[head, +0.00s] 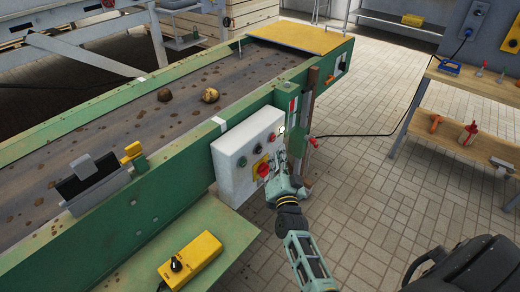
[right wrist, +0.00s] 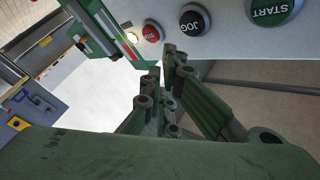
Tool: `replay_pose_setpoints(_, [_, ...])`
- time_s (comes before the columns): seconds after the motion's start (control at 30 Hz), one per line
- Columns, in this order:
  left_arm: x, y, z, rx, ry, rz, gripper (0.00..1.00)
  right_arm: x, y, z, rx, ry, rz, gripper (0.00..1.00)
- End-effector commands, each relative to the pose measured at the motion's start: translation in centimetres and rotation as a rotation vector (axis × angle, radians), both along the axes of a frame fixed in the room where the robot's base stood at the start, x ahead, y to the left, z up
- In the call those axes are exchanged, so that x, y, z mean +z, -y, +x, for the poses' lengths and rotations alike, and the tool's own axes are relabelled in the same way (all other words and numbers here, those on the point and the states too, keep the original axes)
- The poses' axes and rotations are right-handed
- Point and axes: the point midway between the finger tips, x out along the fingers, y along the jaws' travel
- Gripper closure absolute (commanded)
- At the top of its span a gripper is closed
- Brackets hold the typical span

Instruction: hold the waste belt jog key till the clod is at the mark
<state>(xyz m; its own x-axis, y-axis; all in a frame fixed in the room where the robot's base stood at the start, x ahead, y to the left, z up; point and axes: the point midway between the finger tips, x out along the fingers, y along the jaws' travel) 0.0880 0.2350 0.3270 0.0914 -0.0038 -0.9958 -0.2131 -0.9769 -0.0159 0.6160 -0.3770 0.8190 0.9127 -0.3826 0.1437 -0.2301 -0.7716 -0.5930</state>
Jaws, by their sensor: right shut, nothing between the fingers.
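The waste belt (head: 110,130) runs in a green frame, with a dark brown clod (head: 164,95) on it and a yellowish lump, perhaps a potato (head: 210,95), to its right. A white stripe on the near rail (head: 219,122) may be the mark. The white control box (head: 230,165) carries the black jog key (head: 257,149), which also shows in the right wrist view (right wrist: 194,20) between START and a red button. My right gripper (head: 279,163) is shut and empty in front of the box, its fingertips close by the jog key; I cannot tell whether they touch it. My left gripper is out of view.
A red stop knob (head: 263,170) on yellow sits low on the box, near my gripper. A green ledge (head: 205,222) with a yellow pendant box (head: 190,261) is below. A workbench (head: 470,85) with tools stands right. Tiled floor (head: 370,185) between is mostly clear.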

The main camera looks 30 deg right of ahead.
Motion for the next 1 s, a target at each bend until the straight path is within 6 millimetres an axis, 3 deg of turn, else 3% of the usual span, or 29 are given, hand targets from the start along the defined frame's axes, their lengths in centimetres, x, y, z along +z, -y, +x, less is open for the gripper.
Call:
replay_pose_setpoints(0.3, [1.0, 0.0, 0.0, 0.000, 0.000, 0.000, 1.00, 0.1, 1.0, -2.4, 0.000, 0.000, -0.001, 1.00])
replay_pose_setpoints(1.0, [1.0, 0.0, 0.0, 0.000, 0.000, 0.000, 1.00, 0.0, 1.0, -2.4, 0.000, 0.001, 0.001, 1.00])
